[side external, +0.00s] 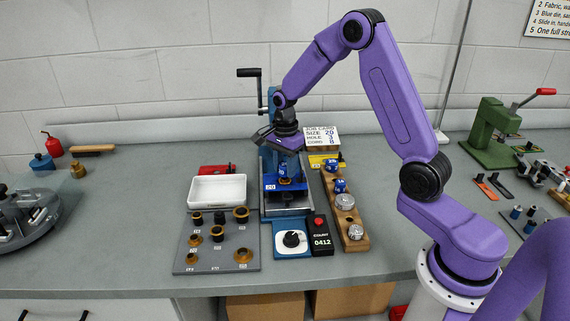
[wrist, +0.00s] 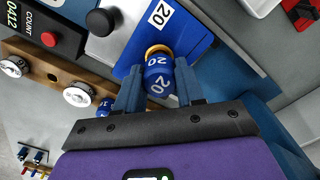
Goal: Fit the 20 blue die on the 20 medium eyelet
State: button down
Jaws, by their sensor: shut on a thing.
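My gripper (side external: 284,158) is at the blue press, shut on a blue die. In the wrist view the die (wrist: 158,78), marked 20, sits between the two fingers of my gripper (wrist: 157,72). A brass-coloured eyelet (wrist: 158,50) shows just beyond the die's lower end, on the blue plate (wrist: 190,42) labelled 20. The die and eyelet look lined up; I cannot tell whether they touch. In the side view the die (side external: 283,170) is above the blue plate (side external: 271,182) and the eyelet is partly hidden.
A wooden rack (side external: 355,243) with other dies stands right of the press (side external: 267,160). A grey board (side external: 215,262) with several brass eyelets and a white tray (side external: 217,191) are to the left.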

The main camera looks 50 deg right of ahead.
jog(key=shift+f, duration=0.5)
dwell(0.5)
jog(key=c, duration=0.6)
grip_release()
notch_tip(320, 180, up, 17)
jog(key=s+a+f+n, duration=0.2)
jog(key=s+a+n, duration=1)
jog(key=s+n, duration=0.15)
jog(key=s+f+n, duration=0.1)
jog(key=s+n, duration=0.4)
jog(key=s, duration=0.1)
jog(key=s+f+n, duration=0.1)
jog(key=s+n, duration=0.5)
jog(key=s, duration=0.1)
jog(key=s+f+n, duration=0.1)
jog(key=s+n, duration=0.5)
jog(key=shift+s+a+f, duration=0.1)
jog(key=shift+s+f, duration=0.15)
jog(key=shift+f, duration=0.15)
